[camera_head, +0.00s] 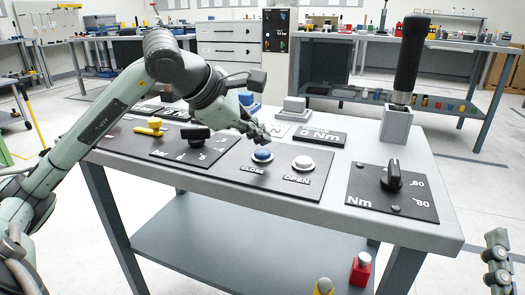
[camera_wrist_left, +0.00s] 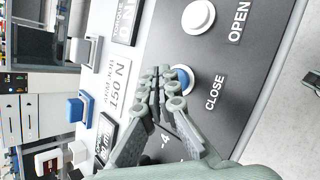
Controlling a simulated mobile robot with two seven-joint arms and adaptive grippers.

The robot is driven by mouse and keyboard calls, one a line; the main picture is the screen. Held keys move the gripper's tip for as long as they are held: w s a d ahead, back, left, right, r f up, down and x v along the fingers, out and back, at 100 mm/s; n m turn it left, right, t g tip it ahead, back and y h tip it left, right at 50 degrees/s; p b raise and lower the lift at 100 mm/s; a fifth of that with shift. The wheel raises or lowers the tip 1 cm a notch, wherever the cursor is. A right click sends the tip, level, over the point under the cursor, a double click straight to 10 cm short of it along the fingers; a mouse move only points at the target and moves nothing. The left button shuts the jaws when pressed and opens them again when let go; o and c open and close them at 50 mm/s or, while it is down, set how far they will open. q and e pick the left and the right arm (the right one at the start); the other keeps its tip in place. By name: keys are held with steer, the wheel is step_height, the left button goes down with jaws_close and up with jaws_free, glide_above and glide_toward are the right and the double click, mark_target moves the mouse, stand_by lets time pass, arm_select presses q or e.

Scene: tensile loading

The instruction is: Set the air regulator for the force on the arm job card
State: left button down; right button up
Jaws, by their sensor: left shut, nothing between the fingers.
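My left gripper (camera_head: 258,132) is shut and empty, with its fingertips just by the blue CLOSE button (camera_head: 263,155). In the left wrist view the fingers (camera_wrist_left: 160,88) partly cover the blue button (camera_wrist_left: 184,80); I cannot tell whether they touch it. The air regulator seems to be the black knob (camera_head: 196,134) on the left panel, with a number scale around it; its setting is unclear. The arm job card (camera_wrist_left: 116,84) reads 150 N in the left wrist view. My right gripper (camera_head: 497,262) shows only partly at the lower right.
A white OPEN button (camera_head: 303,163) is beside the blue one. A yellow lever (camera_head: 150,127) is left of the black knob. A display (camera_head: 320,136) reads 0 Nm. The Nm dial (camera_head: 392,176) and a black-handled tool in a holder (camera_head: 396,125) stand at the right.

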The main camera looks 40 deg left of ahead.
mark_target(260, 153)
arm_select(q)
steer(key=shift+f+b, duration=0.45)
steer(key=shift+b, duration=0.2)
steer(key=shift+f+b, duration=0.5)
steer(key=shift+b, duration=0.1)
stand_by(3.5)
stand_by(0.8)
steer(key=shift+r+p, duration=0.7)
steer(key=shift+r, duration=0.25)
steer(key=shift+r, duration=0.1)
step_height(260, 153, up, 5)
steer(key=p, duration=0.4)
